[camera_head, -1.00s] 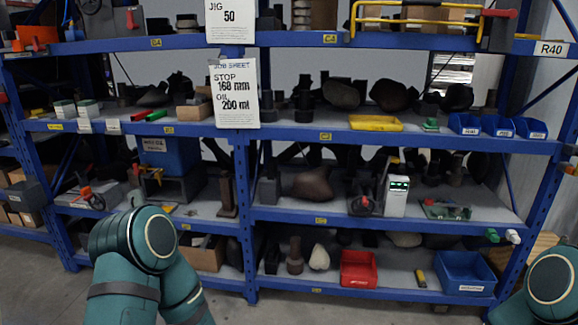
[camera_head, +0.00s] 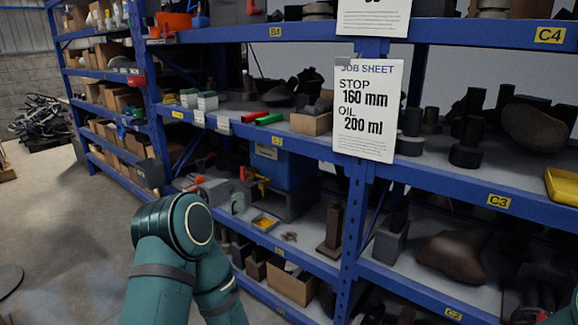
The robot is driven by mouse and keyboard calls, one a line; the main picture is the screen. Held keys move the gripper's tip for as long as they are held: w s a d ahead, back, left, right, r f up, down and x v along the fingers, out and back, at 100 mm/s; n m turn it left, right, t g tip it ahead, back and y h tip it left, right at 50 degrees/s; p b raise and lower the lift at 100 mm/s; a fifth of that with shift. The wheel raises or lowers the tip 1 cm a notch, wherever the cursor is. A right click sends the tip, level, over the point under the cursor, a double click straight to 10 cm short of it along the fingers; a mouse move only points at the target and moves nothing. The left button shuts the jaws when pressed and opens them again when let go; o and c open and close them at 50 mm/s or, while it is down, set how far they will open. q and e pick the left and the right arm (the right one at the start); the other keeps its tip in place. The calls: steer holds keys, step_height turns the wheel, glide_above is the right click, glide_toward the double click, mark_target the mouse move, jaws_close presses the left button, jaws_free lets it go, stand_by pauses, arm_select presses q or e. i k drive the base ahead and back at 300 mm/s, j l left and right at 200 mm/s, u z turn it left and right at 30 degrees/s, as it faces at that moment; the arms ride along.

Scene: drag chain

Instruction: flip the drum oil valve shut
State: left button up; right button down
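A blue drum-like container (camera_head: 286,167) with a label stands on a grey block on the second shelf from the bottom, left of the job sheet. At its left front is a small yellow-orange fitting (camera_head: 259,180) that looks like a valve or tap, with a small red part (camera_head: 242,173) beside it. It is too small to tell how the handle is turned. A small yellow tray (camera_head: 264,222) lies on the shelf below the fitting. One teal arm of mine rises at the lower left, in front of the shelf. Neither gripper is in view.
A job sheet (camera_head: 366,108) hangs on the blue rack and reads stop 160 mm, oil 200 ml. A dark block on a stand (camera_head: 332,232) is right of the container. Open floor (camera_head: 60,225) lies to the left.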

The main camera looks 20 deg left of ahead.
mark_target(243, 176)
steer(key=i+j+u, duration=0.1)
steer(key=i+u, duration=0.2)
steer(key=u, duration=0.15)
steer(key=i+u, duration=0.25)
steer(key=u, duration=0.15)
steer(key=i+u, duration=0.3)
steer(key=u, duration=0.15)
steer(key=i+j+u, duration=0.2)
steer(key=i, duration=0.4)
steer(key=i+u, duration=0.15)
steer(key=i, duration=0.45)
steer(key=i+j+z, duration=0.3)
steer(key=z, duration=0.15)
steer(key=i+j+z, duration=0.85)
steer(key=j, duration=0.3)
